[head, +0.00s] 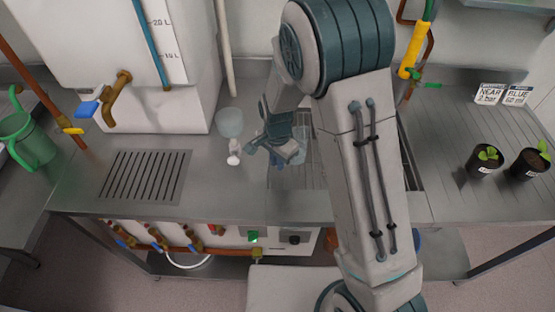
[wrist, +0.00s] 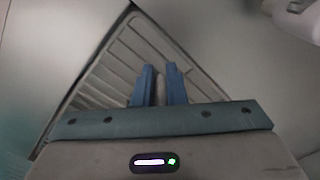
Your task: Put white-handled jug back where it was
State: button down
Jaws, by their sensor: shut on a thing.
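A pale, see-through jug (head: 230,122) stands on the steel bench left of my gripper in the head view. A white handle (head: 234,152) shows at its front side. My gripper (head: 276,163) is just right of it, over the sink area, its blue fingers pointing down. In the wrist view the fingers (wrist: 160,82) are close together with a narrow gap. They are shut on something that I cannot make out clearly. A pale-blue see-through vessel (head: 302,145) shows close beside my gripper, partly hidden by it. I cannot tell whether it is what I hold.
A slotted drain grate (head: 145,177) lies in the bench at left. A white tank (head: 110,50) with a blue-handled tap stands behind it. A green jug (head: 30,142) is at far left. Two potted seedlings (head: 485,160) stand at right. My arm hides part of the sink.

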jog(key=shift+f, duration=0.2)
jog(key=c, duration=1.5)
grip_release()
jog(key=shift+r, duration=0.1)
notch_tip(320, 180, up, 12)
jog(key=b, duration=0.1)
jog(key=s+d+r+n+t, duration=0.1)
jog(key=s+d+r+n, duration=0.1)
jog(key=s+d, duration=0.3)
jog(key=s+d+r+n+t, duration=0.1)
jog(key=s+d+r+n, duration=0.2)
jog(key=s+d, duration=0.3)
jog(key=s+d+r+n+t, duration=0.1)
jog(key=s+d+r+n, duration=0.2)
jog(key=s+d+r, duration=0.2)
jog(key=shift+s+d+t, duration=0.3)
jog(key=shift+s+d, duration=0.05)
jog(key=shift+s, duration=0.35)
